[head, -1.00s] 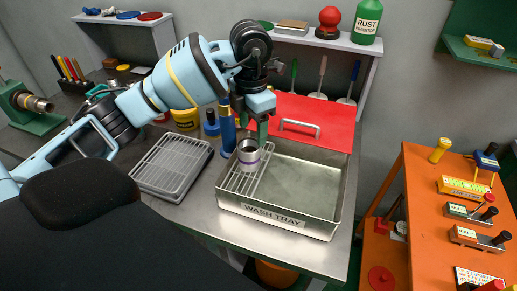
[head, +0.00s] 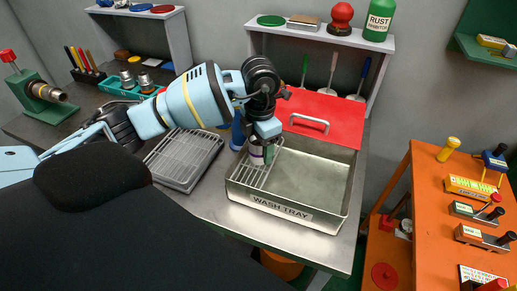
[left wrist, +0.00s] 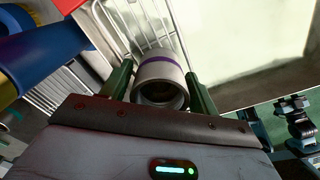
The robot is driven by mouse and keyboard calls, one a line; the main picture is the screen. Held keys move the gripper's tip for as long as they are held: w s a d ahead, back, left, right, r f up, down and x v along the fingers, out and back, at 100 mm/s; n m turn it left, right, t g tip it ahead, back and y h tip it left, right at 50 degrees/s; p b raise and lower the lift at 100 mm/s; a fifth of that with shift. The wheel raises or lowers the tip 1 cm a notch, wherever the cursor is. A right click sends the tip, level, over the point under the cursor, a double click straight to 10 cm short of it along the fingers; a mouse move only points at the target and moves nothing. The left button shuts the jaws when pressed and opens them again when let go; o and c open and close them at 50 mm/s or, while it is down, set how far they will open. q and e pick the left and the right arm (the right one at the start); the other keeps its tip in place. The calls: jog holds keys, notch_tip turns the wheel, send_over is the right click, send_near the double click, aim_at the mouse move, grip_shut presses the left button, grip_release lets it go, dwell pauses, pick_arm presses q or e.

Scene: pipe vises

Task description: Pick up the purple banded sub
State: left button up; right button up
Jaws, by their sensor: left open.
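The purple banded sub (head: 257,152) is a short silver cylinder with a purple band. It stands on the wire rack (head: 246,172) at the left end of the wash tray (head: 284,212). In the left wrist view the sub (left wrist: 160,79) shows its open end and purple band. My left gripper (head: 262,150) is over it, partly hiding it in the head view. In the left wrist view the gripper's green fingers (left wrist: 160,85) are open, one on each side of the sub. I cannot tell whether they touch it. My right gripper is not in view.
A red lid with a handle (head: 320,118) lies behind the tray. A grey drying rack (head: 184,158) is to its left, and a blue cylinder (head: 238,132) stands close behind my left gripper. The right part of the tray is empty.

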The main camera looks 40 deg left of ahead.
pick_arm(q)
jog(key=shift+c, duration=0.2)
jog(key=c, duration=1)
jog(key=shift+r, duration=0.5)
notch_tip(320, 180, up, 2)
jog(key=shift+w+r, duration=0.1)
jog(key=shift+r, duration=0.05)
jog(key=s+d, duration=0.1)
jog(key=s, duration=0.4)
jog(key=s+d+r, duration=0.1)
jog(key=s, duration=0.4)
jog(key=s+d, duration=0.2)
jog(key=s, duration=0.3)
jog(key=shift+s+r, duration=0.3)
jog(key=shift+s, duration=0.05)
